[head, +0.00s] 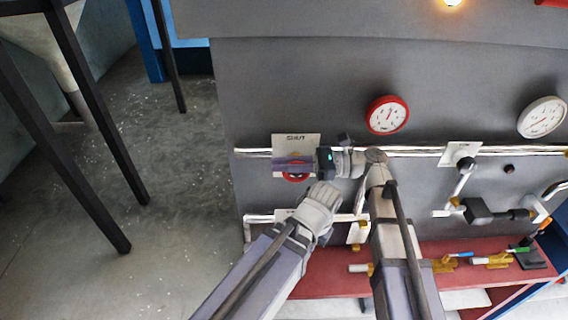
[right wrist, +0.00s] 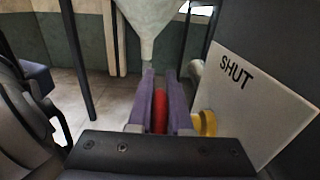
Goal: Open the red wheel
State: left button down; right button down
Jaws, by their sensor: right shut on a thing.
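The red wheel (head: 295,178) is on the grey panel, below a white plate marked SHUT (head: 290,139). My right gripper (head: 280,164) reaches it from the right, and its purple fingers cover much of the wheel. In the right wrist view the wheel's red rim (right wrist: 160,112) stands between the two purple fingers (right wrist: 159,78), which are shut on it. A yellow part (right wrist: 206,123) lies just right of the fingers, beside the SHUT plate (right wrist: 255,95). My left arm comes in from the lower left, but I cannot see its gripper.
A red-rimmed gauge (head: 387,115) and a white gauge (head: 542,117) are on the panel. A pale pipe (head: 430,151) runs across it. A red shelf (head: 325,272) below holds yellow fittings and coloured handles. Dark legs (head: 95,115) stand at left; the floor (head: 185,200) between is clear.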

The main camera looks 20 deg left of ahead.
dwell(0.4)
jog(key=shift+r+p, duration=0.1)
jog(key=shift+p, duration=0.4)
jog(key=shift+s+a+f+t+h+p, duration=0.15)
jog(key=shift+f+t+h+p, duration=0.25)
jog(key=shift+h+p, duration=1)
jog(key=shift+w+a+f+t+h+p, duration=0.1)
jog(key=shift+a+f+t+h+p, duration=0.25)
jog(key=shift+h+p, duration=0.95)
jog(key=shift+s+f+t+h+p, duration=0.1)
jog(key=shift+f+t+h+p, duration=0.35)
jog(key=shift+p, duration=1.6)
jog(key=shift+h, duration=0.35)
jog(key=c, duration=0.8)
grip_release()
jog(key=shift+c, duration=0.2)
